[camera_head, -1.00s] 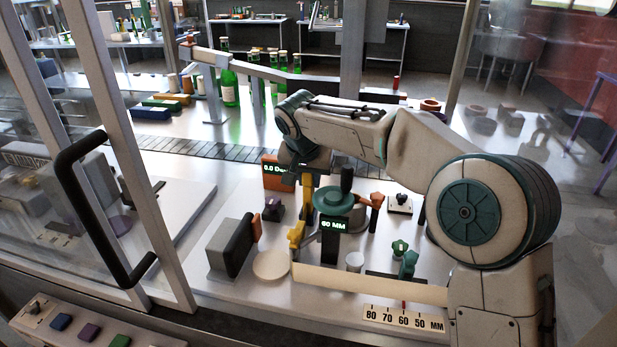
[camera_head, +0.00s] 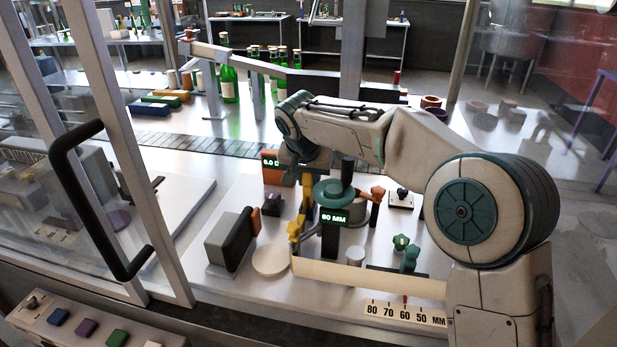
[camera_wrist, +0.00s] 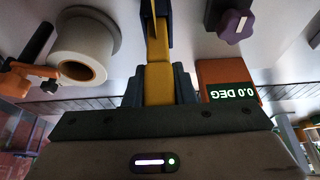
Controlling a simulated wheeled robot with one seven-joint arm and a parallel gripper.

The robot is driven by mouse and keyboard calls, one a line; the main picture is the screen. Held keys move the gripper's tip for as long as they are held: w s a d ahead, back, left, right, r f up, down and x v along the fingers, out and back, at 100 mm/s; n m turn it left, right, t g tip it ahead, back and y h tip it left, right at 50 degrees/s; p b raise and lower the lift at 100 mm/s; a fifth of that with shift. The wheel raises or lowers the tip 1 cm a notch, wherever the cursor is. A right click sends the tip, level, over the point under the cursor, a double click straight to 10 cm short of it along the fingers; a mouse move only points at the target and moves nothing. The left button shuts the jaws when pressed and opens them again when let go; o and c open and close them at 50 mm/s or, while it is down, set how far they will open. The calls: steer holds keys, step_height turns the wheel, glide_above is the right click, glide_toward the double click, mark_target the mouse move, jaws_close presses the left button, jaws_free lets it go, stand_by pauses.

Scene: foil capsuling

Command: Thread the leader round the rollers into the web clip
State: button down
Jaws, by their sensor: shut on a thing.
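My gripper (camera_wrist: 159,78) is shut on a yellow piece (camera_wrist: 158,62) that sits between its dark fingers in the wrist view. The piece runs up to a dark blue part at the top edge. In the head view my gripper (camera_head: 303,168) hangs at the centre, largely hidden by my arm, with yellow below it. A cream strip (camera_head: 365,278), which looks like the leader's web, runs along the front. A white roll (camera_wrist: 85,45) lies left of my gripper in the wrist view. I cannot identify the web clip for certain.
An orange block with a 0.0 DEG display (camera_wrist: 228,80) is right of my gripper, near a purple knob (camera_wrist: 235,25). A grey-black block (camera_head: 232,240) is at left. Glass doors with a black handle (camera_head: 68,190) flank the bench.

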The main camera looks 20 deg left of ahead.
steer(key=shift+f, duration=0.25)
steer(key=c, duration=1.1)
jaws_free()
